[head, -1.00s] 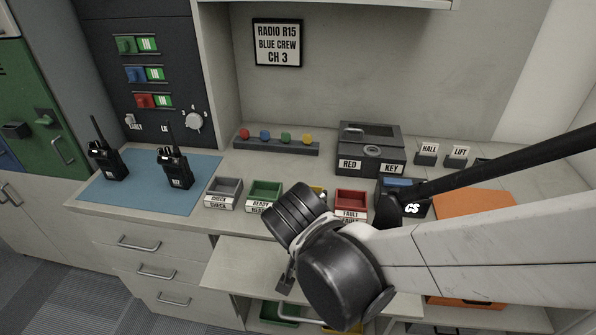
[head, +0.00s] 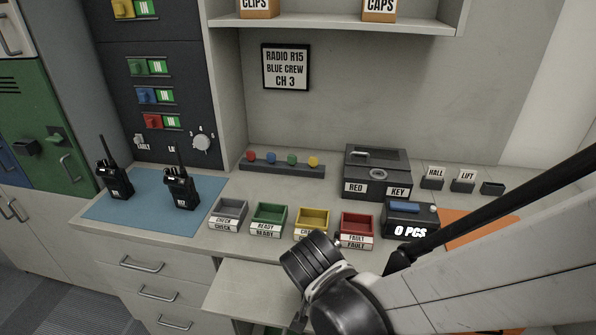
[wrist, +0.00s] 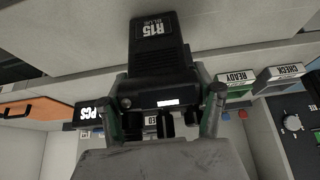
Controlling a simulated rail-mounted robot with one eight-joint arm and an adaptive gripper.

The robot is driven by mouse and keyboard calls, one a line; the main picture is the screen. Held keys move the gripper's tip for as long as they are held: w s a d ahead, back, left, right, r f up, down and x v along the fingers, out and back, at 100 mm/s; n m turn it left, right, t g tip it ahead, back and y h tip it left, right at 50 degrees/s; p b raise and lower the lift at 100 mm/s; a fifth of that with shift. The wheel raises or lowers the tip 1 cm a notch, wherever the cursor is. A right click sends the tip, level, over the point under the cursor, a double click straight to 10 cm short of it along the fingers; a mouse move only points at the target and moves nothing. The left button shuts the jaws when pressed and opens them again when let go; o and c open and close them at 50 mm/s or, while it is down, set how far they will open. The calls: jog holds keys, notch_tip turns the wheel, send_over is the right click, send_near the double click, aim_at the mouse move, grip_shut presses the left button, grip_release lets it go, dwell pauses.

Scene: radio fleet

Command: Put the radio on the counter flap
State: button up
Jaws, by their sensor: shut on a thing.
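A black radio marked R15 BLUE (wrist: 157,62) is in my gripper (wrist: 166,98) in the wrist view, with one finger on each side of it. The gripper is shut on it. In the head view my wrist hangs in front of the counter, over the pale counter flap (head: 238,290). There the held radio and fingertips are hidden or cut off at the bottom edge. A pale surface lies behind the radio in the wrist view. I cannot tell whether the radio touches it.
Two other radios, one left (head: 114,178) and one right (head: 181,187), stand on a blue mat (head: 140,222). Grey, green, yellow and red trays (head: 357,225) line the counter front. A key box (head: 377,165) and a "0 PCS" display unit (head: 410,212) stand to the right.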

jog(key=shift+f, duration=0.2)
jog(key=o, duration=1.6)
jog(key=shift+c, duration=0.2)
jog(key=shift+r, duration=0.15)
jog(key=shift+s+r, duration=0.2)
jog(key=shift+r, duration=0.25)
jog(key=p+v, duration=0.2)
jog(key=v, duration=0.9)
jog(key=d+r+n, duration=0.1)
jog(key=d+r, duration=0.2)
jog(key=d, duration=0.4)
jog(key=d+r+n+t+y, duration=0.1)
jog(key=d+r+n, duration=0.1)
jog(key=d+r, duration=0.2)
jog(key=d, duration=0.2)
jog(key=shift+s+d+r, duration=0.35)
jog(key=shift+s+d, duration=0.05)
